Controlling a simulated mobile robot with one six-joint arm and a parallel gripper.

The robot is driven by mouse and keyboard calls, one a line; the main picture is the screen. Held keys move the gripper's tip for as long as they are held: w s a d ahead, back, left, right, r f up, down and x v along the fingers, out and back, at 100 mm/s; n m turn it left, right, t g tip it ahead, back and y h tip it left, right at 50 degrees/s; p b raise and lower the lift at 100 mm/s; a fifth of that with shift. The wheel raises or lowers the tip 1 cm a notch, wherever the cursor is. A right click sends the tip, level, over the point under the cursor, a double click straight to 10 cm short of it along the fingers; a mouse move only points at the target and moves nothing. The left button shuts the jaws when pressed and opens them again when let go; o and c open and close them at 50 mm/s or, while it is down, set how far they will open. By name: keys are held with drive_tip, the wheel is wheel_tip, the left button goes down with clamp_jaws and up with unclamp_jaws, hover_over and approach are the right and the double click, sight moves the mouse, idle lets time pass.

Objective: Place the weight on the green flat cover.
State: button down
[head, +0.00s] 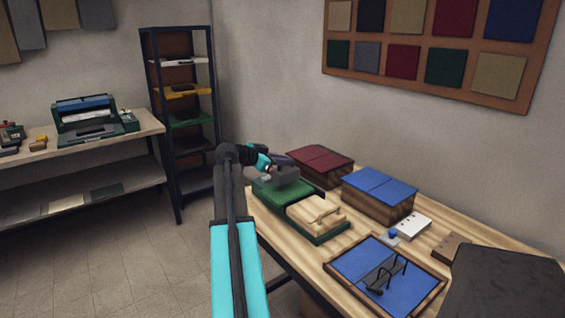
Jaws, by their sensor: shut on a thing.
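My gripper (273,169) is at the end of my arm, over the far left part of the table. It is shut on a dark grey thing (287,176), which I take to be the weight; where gripper ends and weight begins is hard to tell. Directly below is a green cover (262,191) at the far end of a green base. The weight appears at or just above this cover; I cannot tell whether they touch. A pale wooden block with a handle (318,213) sits on the near end of the green base.
A box with a dark red cover (320,160) stands behind, and one with a blue cover (378,187) to the right. A framed blue panel (356,263) with black wire stands lies in front. A white block (412,226) and a brown block (447,248) are at the right.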

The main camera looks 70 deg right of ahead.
sight(279, 168)
drive_tip(key=shift+r, duration=0.15)
drive_tip(key=shift+f+p, duration=0.35)
drive_tip(key=shift+f, duration=1.35)
drive_tip(key=c, duration=2.3)
unclamp_jaws()
drive_tip(key=shift+f, duration=0.2)
drive_tip(key=o, duration=0.5)
drive_tip(key=shift+a, duration=0.1)
drive_tip(key=shift+a+r, duration=0.1)
drive_tip(key=b+v, duration=0.1)
drive_tip(key=v, duration=1)
drive_tip(key=shift+w+a+r+b, duration=0.2)
drive_tip(key=shift+a+b, duration=0.1)
